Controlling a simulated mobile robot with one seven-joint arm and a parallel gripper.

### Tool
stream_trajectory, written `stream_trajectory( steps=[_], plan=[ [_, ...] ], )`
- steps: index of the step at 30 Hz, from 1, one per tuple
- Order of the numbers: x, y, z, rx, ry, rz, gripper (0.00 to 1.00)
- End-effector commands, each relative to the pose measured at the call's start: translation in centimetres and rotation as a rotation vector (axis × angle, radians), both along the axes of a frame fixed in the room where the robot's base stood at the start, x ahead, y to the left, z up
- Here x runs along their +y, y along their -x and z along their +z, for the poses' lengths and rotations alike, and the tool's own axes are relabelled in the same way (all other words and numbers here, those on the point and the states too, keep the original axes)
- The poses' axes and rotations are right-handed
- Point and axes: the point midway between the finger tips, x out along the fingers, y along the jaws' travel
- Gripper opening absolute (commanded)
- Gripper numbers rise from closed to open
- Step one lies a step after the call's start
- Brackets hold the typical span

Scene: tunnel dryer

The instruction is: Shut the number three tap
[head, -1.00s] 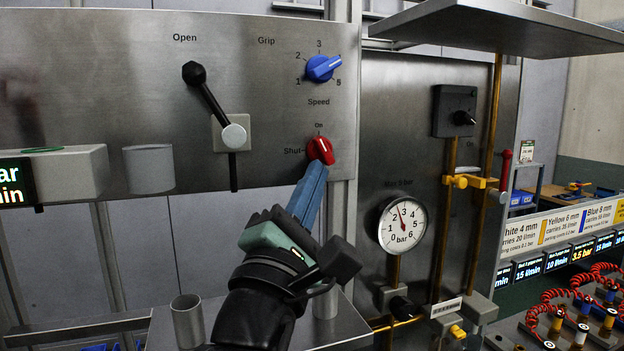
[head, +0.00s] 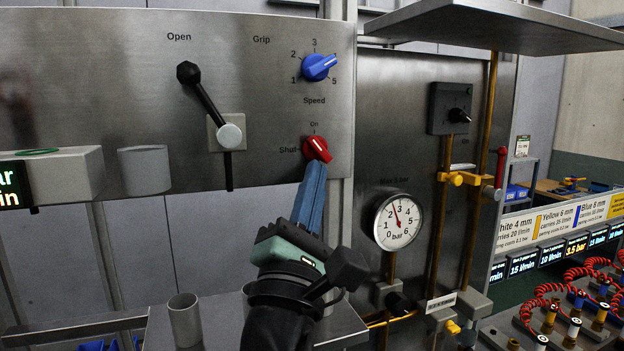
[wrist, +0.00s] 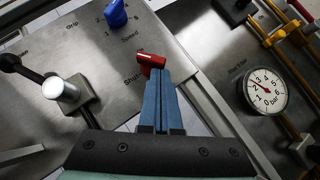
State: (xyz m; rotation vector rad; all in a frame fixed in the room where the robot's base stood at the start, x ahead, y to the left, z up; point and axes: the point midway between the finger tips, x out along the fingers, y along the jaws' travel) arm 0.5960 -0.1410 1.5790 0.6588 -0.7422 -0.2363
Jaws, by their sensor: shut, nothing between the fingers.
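No label reading number three tap is legible in either view. A red knob (head: 317,149) sits on the steel panel (head: 270,120), with "On" above it and "Shut" to its left; it also shows in the wrist view (wrist: 151,60). My gripper (head: 316,166) is shut, its blue fingers pointing up with tips right at the knob's lower edge. I cannot tell whether they touch it. The fingertips hide part of the knob in the wrist view. A yellow-handled valve (head: 451,178) and a red-handled lever (head: 501,165) are on brass pipes to the right.
A blue speed knob (head: 319,67) is above the red one. A black lever (head: 205,95) is left of it. A pressure gauge (head: 398,222) is right of my gripper. A steel shelf (head: 490,22) overhangs at upper right. Red coiled hoses (head: 545,300) stand at lower right.

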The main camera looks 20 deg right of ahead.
Motion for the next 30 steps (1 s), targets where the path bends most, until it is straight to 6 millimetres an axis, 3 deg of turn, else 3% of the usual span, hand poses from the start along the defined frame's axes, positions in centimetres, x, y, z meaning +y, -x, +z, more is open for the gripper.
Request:
stream_trajectory(
  steps=[30],
  plan=[
    [-0.89, 0.01, -0.12, -0.007, 0.194, -0.002, 0.00]
  ],
)
